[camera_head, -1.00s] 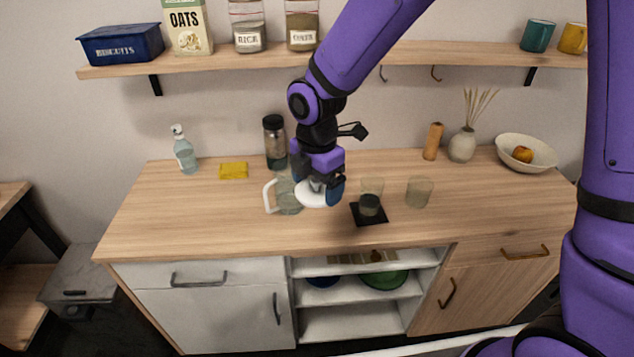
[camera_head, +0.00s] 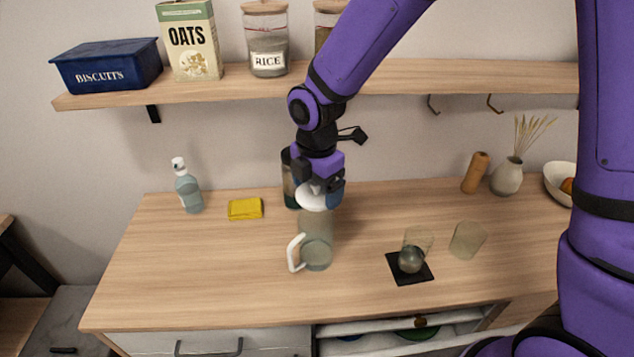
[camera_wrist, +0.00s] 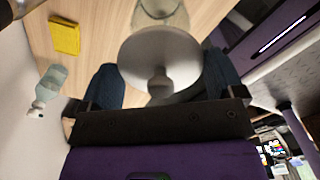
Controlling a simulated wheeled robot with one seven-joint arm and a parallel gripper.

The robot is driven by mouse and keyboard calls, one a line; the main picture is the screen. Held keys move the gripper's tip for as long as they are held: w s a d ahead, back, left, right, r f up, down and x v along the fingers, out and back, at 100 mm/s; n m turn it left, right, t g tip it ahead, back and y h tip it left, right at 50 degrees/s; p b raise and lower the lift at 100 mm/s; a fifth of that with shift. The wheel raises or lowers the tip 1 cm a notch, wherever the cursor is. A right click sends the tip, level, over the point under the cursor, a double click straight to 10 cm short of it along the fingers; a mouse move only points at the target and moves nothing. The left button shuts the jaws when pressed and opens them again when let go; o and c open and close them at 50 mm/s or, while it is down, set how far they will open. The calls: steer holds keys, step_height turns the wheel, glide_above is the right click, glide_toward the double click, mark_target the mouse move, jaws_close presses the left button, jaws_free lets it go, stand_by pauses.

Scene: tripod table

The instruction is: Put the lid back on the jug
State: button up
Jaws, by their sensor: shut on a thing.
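The glass jug (camera_head: 317,248) with a white handle stands on the wooden counter. My gripper (camera_head: 322,188) is shut on the white round lid (camera_head: 311,200) and holds it at the height of the jug's top. In the head view the lid overlaps the jug's upper end. In the wrist view the lid (camera_wrist: 165,52), with its knob toward me, lies between my blue fingers. Part of the jug (camera_wrist: 163,10) shows beyond the lid's far edge. I cannot tell whether lid and jug touch.
A glass on a black coaster (camera_head: 412,276) and another glass (camera_head: 467,240) stand to the right. The front-left counter is clear.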

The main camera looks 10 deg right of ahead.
steer(key=shift+f, duration=2.7)
steer(key=shift+f, duration=0.15)
stand_by(0.4)
steer(key=o, duration=0.7)
steer(key=shift+c, duration=0.2)
steer(key=shift+r, duration=3.5)
